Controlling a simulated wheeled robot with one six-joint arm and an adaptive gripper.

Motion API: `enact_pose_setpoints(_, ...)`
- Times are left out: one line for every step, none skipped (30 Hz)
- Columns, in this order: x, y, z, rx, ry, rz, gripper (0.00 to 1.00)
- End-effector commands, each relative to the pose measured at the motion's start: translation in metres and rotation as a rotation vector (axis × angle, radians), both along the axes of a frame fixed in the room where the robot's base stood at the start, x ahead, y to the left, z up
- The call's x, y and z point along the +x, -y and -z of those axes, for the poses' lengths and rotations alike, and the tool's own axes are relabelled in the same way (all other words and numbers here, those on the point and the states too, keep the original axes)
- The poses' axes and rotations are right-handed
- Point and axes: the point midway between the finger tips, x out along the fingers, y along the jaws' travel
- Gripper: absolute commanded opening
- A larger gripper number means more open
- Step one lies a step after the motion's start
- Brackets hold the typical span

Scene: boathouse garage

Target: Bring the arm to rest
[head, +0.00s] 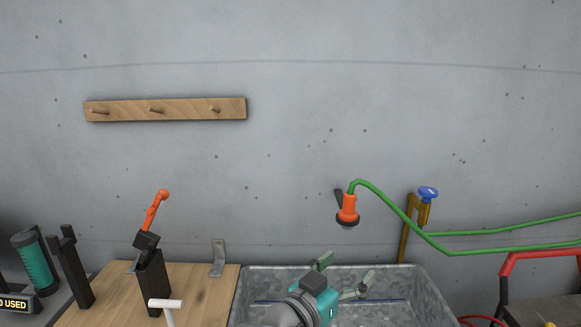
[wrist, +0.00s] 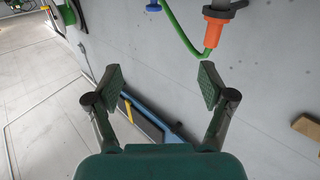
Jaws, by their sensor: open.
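My gripper (head: 343,272) is low in the head view, in front of the metal trough, with its teal body and two fingers showing. In the wrist view my gripper (wrist: 161,85) has its two dark fingers spread wide apart with nothing between them. The orange hose nozzle (head: 347,208) hangs at the wall on the green hose (head: 400,212), above the trough and apart from the fingers. The nozzle also shows past the fingers in the wrist view (wrist: 212,32).
The galvanized trough (head: 430,290) stands against the wall, beside a wooden bench (head: 105,290) with a black holder (head: 153,280) and a white-handled item (head: 165,303). A blue-handled tap (head: 428,193) and a peg rail (head: 180,109) are at the wall. The upper wall is otherwise bare.

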Motion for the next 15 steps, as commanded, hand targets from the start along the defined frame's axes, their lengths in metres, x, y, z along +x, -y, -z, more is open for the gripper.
enact_pose_setpoints(0.000, 0.002, 0.007, -0.011, -0.010, -0.009, 0.81)
enact_pose_setpoints(0.000, 0.003, 0.010, -0.015, -0.014, -0.016, 0.81)
enact_pose_setpoints(0.000, 0.004, 0.016, -0.023, -0.022, -0.026, 0.81)
enact_pose_setpoints(0.000, 0.005, 0.020, -0.030, -0.028, -0.034, 0.81)
enact_pose_setpoints(0.000, 0.006, 0.024, -0.037, -0.034, -0.042, 0.81)
enact_pose_setpoints(0.000, 0.007, 0.030, -0.046, -0.045, -0.055, 0.81)
enact_pose_setpoints(0.000, 0.008, 0.035, -0.055, -0.052, -0.065, 0.81)
enact_pose_setpoints(0.000, 0.009, 0.040, -0.062, -0.060, -0.076, 0.81)
enact_pose_setpoints(-0.001, 0.010, 0.048, -0.073, -0.071, -0.090, 0.81)
enact_pose_setpoints(-0.001, 0.011, 0.054, -0.080, -0.078, -0.103, 0.81)
enact_pose_setpoints(-0.002, 0.013, 0.061, -0.089, -0.089, -0.114, 0.81)
enact_pose_setpoints(-0.003, 0.015, 0.070, -0.100, -0.101, -0.133, 0.81)
enact_pose_setpoints(-0.005, 0.017, 0.078, -0.110, -0.113, -0.148, 0.81)
enact_pose_setpoints(-0.006, 0.018, 0.087, -0.121, -0.125, -0.167, 0.81)
enact_pose_setpoints(-0.009, 0.021, 0.100, -0.134, -0.143, -0.192, 0.81)
